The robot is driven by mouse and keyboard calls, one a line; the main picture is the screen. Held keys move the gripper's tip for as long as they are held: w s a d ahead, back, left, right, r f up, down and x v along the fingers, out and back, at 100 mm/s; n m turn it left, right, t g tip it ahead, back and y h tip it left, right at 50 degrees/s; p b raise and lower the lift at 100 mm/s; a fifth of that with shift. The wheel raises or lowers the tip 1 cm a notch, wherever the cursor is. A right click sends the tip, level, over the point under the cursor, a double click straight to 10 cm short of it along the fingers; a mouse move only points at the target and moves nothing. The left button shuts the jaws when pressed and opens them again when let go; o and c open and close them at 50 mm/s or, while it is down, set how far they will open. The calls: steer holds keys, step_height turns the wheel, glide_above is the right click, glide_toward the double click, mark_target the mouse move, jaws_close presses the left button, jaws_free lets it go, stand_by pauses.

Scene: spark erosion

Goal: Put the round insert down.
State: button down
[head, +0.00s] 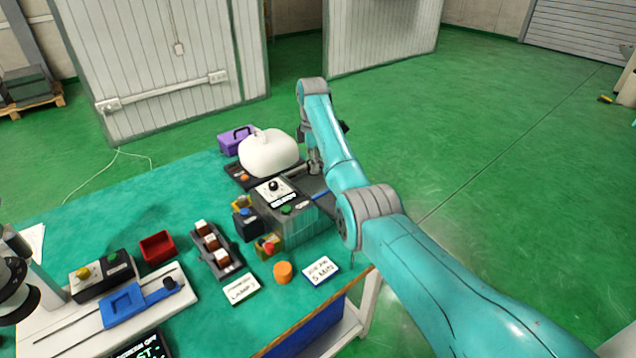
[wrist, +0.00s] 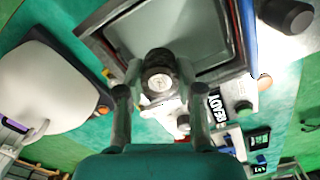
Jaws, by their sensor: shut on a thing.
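My gripper (wrist: 158,92) is shut on the round insert (wrist: 159,83), a small grey metallic cylinder with a paler round face, held between the two fingertips in the wrist view. Behind it in that view is a grey, rimmed rectangular recess (wrist: 208,62); I cannot tell whether the insert touches it. In the head view my gripper (head: 314,163) is beyond the dark machine box (head: 293,226), beside the white rounded body (head: 268,154). The insert cannot be made out clearly there, and my arm covers part of that area.
A purple case (head: 235,139) stands behind the white body. Nearer on the green bench are a red tray (head: 157,248), a rack of blocks (head: 214,250), an orange cylinder (head: 283,272) and a blue-edged card (head: 320,270). The bench's right edge runs close beneath my arm.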

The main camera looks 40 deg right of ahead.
steer(key=shift+f, duration=3.2)
steer(key=shift+f, duration=0.15)
steer(key=c, duration=1)
jaws_free()
step_height(320, 180, up, 12)
steer(key=shift+r, duration=0.15)
